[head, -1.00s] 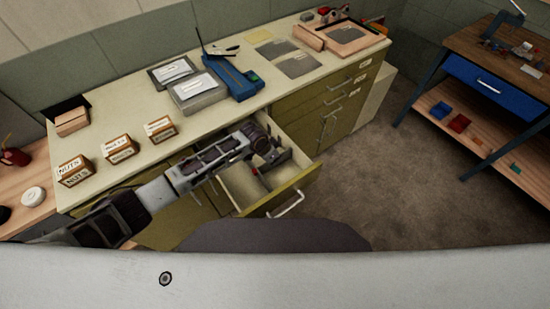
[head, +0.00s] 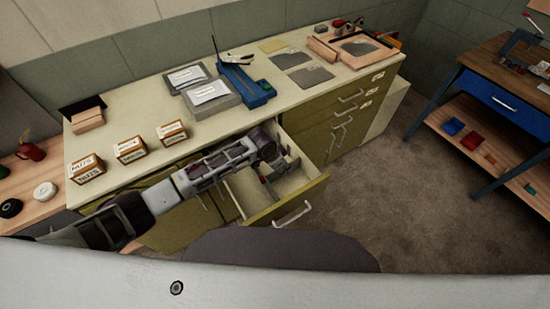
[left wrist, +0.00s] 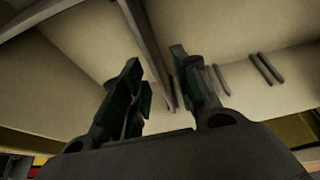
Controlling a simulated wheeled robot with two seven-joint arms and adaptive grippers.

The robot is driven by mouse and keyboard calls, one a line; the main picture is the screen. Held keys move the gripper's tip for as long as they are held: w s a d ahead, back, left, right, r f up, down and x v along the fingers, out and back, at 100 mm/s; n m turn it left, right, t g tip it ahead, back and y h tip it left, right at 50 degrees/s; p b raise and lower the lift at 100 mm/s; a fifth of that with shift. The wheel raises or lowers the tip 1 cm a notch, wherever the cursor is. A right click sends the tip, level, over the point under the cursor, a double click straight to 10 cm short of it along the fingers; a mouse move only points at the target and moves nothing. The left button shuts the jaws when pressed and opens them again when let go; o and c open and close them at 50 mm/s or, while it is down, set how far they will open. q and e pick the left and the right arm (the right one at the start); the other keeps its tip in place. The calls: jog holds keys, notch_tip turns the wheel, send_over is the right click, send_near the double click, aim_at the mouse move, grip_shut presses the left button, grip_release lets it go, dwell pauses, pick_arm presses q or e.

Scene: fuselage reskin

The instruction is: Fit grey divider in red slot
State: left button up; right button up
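My left gripper (head: 284,166) reaches down into the open drawer (head: 292,205) of the workbench. In the left wrist view its two dark fingers (left wrist: 155,68) stand apart, with a gap between them. A thin grey strip (left wrist: 137,24), which looks like the divider's edge, runs between the fingers; I see no finger closed on it. In the head view a grey upright piece (head: 270,190), probably the divider, shows in the drawer below the gripper. A small red mark (head: 263,180) shows beside it; whether it is the red slot is unclear. My right gripper is not in view.
Several dark slots (left wrist: 262,69) mark the pale drawer surface in the wrist view. Labelled boxes (head: 130,150), grey bins (head: 210,97) and a blue tool (head: 245,85) stand on the bench. A second table (head: 490,100) is at the right, with open floor between.

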pick_arm(q)
jog(key=v, duration=1)
jog(key=shift+r, duration=0.3)
jog(key=shift+a, duration=0.1)
jog(key=shift+s, duration=0.1)
dwell(0.7)
